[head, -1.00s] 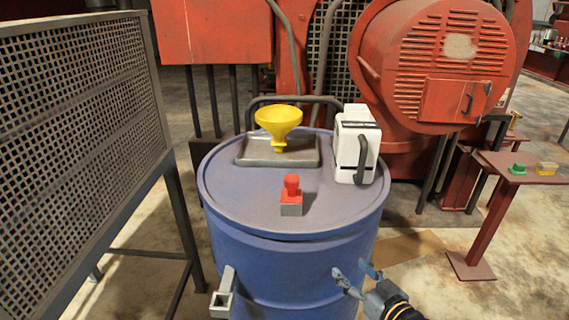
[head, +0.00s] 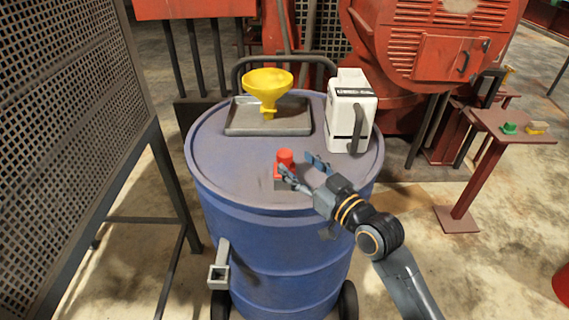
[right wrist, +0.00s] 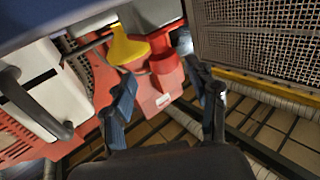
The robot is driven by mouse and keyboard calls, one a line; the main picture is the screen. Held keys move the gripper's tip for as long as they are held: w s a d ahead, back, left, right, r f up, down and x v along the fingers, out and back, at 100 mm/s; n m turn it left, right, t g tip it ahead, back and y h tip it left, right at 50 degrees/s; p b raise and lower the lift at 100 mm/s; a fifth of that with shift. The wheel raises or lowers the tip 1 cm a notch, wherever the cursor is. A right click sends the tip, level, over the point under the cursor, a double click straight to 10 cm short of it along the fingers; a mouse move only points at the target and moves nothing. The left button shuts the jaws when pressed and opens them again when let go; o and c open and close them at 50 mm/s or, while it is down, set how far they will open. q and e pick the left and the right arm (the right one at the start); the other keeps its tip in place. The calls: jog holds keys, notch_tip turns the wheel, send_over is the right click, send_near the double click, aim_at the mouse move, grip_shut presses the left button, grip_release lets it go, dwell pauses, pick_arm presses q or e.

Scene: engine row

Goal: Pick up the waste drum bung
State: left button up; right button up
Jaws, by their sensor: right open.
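The waste drum bung (head: 285,158) is red with a rounded top. In the right wrist view the red bung (right wrist: 165,68) shows ahead, near the fingertips. My right gripper (head: 301,167) is open just right of the bung. My left gripper is not in view.
A yellow funnel (head: 268,86) on a grey tray (head: 240,128) and a white jug (head: 347,118) stand at the lid's back. A mesh panel (head: 60,130) is at left. A red side table (head: 525,136) is at right. The lid's left front is clear.

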aim_at(290, 159)
jog(key=p+x, duration=0.1)
jog(key=x, duration=0.1)
jog(key=p+x, duration=0.1)
jog(key=x, duration=0.1)
jog(key=shift+a+r, duration=0.1)
jog(key=shift+a, duration=0.3)
jog(key=shift+w+a, duration=0.15)
jog(key=shift+w, duration=0.1)
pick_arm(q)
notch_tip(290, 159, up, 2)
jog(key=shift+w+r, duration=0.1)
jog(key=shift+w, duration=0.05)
pick_arm(e)
jog(key=shift+s, duration=0.1)
jog(key=shift+c, duration=0.3)
grip_shut()
